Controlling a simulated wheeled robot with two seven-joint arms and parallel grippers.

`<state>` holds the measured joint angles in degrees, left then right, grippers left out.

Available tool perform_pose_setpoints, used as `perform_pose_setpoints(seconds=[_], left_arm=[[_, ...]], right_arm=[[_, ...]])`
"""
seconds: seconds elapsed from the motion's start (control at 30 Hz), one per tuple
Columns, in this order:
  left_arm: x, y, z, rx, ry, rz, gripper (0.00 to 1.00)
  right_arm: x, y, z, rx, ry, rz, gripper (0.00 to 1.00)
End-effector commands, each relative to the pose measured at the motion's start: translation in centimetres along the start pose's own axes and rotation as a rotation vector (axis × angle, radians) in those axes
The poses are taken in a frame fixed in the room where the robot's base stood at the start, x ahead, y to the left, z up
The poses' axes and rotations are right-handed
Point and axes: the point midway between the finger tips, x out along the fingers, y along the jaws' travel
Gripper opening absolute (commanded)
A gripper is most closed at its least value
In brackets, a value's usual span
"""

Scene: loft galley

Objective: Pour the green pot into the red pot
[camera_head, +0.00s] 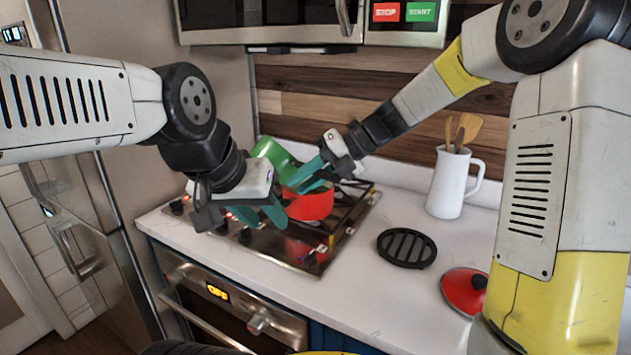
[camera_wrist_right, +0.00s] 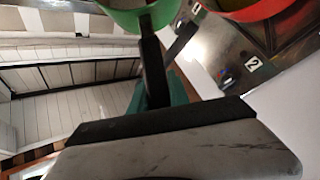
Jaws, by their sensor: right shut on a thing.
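The green pot (camera_head: 272,152) is raised and tilted just behind and left of the red pot. My right gripper (camera_head: 312,176) is shut on its dark handle (camera_wrist_right: 153,65); the pot's wall (camera_wrist_right: 150,18) shows at the top of the right wrist view. The red pot (camera_head: 312,205) sits on the stove, partly hidden by my right gripper; its rim (camera_wrist_right: 262,10) shows at the top right of the right wrist view. My left gripper (camera_head: 260,216) is left of the red pot, its teal fingers apart. I cannot see what the green pot holds.
The stove (camera_head: 265,245) has a black grate and front knobs. On the counter to the right are a black trivet (camera_head: 407,248), a red lid (camera_head: 463,290) and a white jug (camera_head: 450,185) with wooden utensils. A microwave (camera_head: 270,30) hangs above.

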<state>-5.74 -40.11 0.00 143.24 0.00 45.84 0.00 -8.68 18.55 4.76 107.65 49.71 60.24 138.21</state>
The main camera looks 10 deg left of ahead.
Motion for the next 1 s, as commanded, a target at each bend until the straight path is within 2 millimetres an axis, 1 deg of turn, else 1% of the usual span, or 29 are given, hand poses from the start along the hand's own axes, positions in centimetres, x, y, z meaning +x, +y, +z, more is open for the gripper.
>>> perform_pose_setpoints(seconds=[1.0], left_arm=[[0.0,0.0,0.0,0.0,0.0,0.0,0.36]], right_arm=[[-0.02,-0.52,0.08,0.048,-0.004,0.11,0.0]])
